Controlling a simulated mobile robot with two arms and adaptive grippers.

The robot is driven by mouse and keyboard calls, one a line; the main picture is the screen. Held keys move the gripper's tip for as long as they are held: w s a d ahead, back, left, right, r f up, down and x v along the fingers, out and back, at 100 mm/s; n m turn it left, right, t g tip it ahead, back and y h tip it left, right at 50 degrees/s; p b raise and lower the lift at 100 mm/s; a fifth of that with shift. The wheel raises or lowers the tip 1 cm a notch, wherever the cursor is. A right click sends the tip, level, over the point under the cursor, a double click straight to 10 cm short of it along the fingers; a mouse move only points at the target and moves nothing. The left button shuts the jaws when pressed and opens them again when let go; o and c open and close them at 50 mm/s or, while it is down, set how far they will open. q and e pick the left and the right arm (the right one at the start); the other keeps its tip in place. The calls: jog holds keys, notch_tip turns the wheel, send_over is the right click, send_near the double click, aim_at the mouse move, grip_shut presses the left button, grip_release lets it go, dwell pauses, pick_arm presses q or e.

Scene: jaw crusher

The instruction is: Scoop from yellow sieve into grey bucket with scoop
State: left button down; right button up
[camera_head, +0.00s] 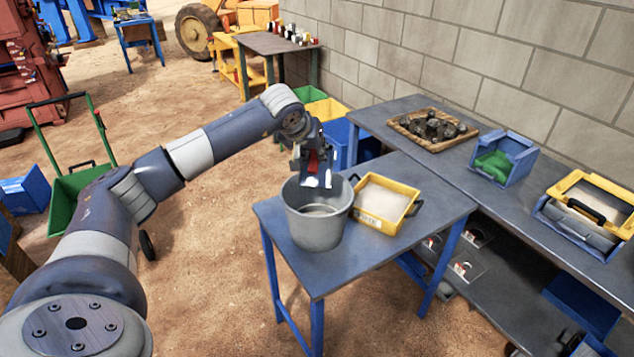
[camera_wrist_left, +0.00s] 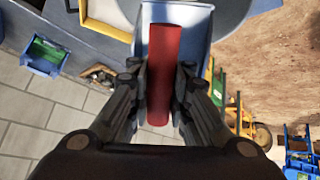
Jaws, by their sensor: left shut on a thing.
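The grey bucket (camera_head: 308,228) stands upright on the small blue-grey table. The yellow sieve (camera_head: 412,208) sits just right of it, with pale, fine material (camera_head: 382,201) inside. My left gripper (camera_head: 313,155) is shut on the red handle of the scoop (camera_head: 318,181), above the far side of the bucket's mouth. The wrist view shows the red handle (camera_wrist_left: 161,75) between my left fingers (camera_wrist_left: 161,95) and the pale blue scoop pan beyond it. I cannot tell whether the scoop holds material. Some pale material seems to lie in the bucket. My right gripper is not in view.
A longer bench (camera_head: 470,170) along the block wall holds a wooden tray with dark parts (camera_head: 432,129), a blue bin with green contents (camera_head: 502,160) and a yellow-framed case (camera_head: 590,205). A green cart (camera_head: 75,195) stands left. The small table's front is clear.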

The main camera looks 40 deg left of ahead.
pick_arm(q)
jog(key=shift+w+r+n+g+h+p, duration=0.15)
jog(key=shift+r+g+h+p, duration=0.6)
jog(key=shift+p, duration=1.95)
jog(key=shift+s+r+n+g+h+p, duration=0.2)
jog(key=shift+r+g+p, duration=1)
jog(key=shift+p, duration=1.5)
jog(key=shift+d+g+h+p, duration=0.1)
jog(key=shift+g+h+p, duration=0.35)
jog(key=shift+g, duration=0.4)
jog(key=shift+w, duration=0.2)
jog(key=shift+s+r+g+h, duration=0.1)
jog(key=shift+r+g+h, duration=0.15)
jog(key=shift+g, duration=0.25)
jog(key=shift+f, duration=0.1)
